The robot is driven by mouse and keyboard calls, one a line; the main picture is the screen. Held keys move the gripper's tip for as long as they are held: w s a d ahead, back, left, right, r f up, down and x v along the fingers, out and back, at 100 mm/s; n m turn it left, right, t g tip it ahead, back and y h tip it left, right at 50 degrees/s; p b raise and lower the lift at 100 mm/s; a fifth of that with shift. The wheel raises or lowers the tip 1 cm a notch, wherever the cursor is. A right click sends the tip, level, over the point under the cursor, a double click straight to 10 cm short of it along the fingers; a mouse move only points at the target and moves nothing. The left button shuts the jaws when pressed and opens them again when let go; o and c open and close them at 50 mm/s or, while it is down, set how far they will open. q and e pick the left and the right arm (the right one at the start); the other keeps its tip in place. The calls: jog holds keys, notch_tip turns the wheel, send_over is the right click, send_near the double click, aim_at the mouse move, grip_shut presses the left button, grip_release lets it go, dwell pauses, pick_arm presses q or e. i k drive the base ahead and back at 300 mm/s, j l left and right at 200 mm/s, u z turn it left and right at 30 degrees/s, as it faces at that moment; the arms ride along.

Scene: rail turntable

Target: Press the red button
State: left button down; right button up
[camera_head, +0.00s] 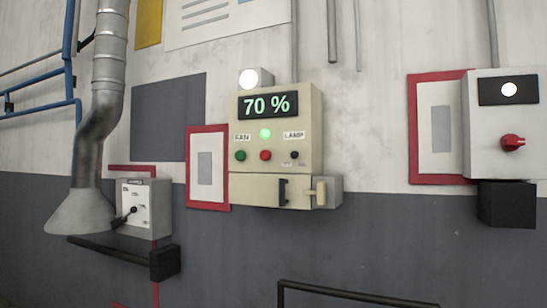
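The red button (265,155) is on the front of a beige control box (313,120) on the wall, near the middle of the camera_head view. A green button (241,155) sits to its left under a "FAN" label, and a small black knob (294,155) to its right under a "LAMP" label. A green light (265,133) glows above the red button. The display (268,104) at the top of the box reads "70 %". Neither of my grippers shows in this view, and nothing covers the red button.
A grey box (470,120) with a red rotary knob (512,142) hangs at the right. A lever box (150,205) and a metal duct hood (80,212) are at the left. A dark rail (350,293) crosses the bottom.

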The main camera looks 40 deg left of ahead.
aim_at(265, 155)
jog(key=j+z, duration=0.2)
jog(key=j, duration=0.25)
jog(key=k+j+z, duration=0.1)
jog(key=j+z, duration=0.15)
jog(key=j, duration=0.2)
jog(key=k+j+z, duration=0.2)
jog(key=j, duration=0.2)
jog(key=j+z, duration=0.2)
jog(key=j, duration=0.25)
jog(key=k+j+z, duration=0.15)
jog(key=j, duration=0.25)
jog(key=k+j+z, duration=0.2)
jog(key=k+j, duration=0.15)
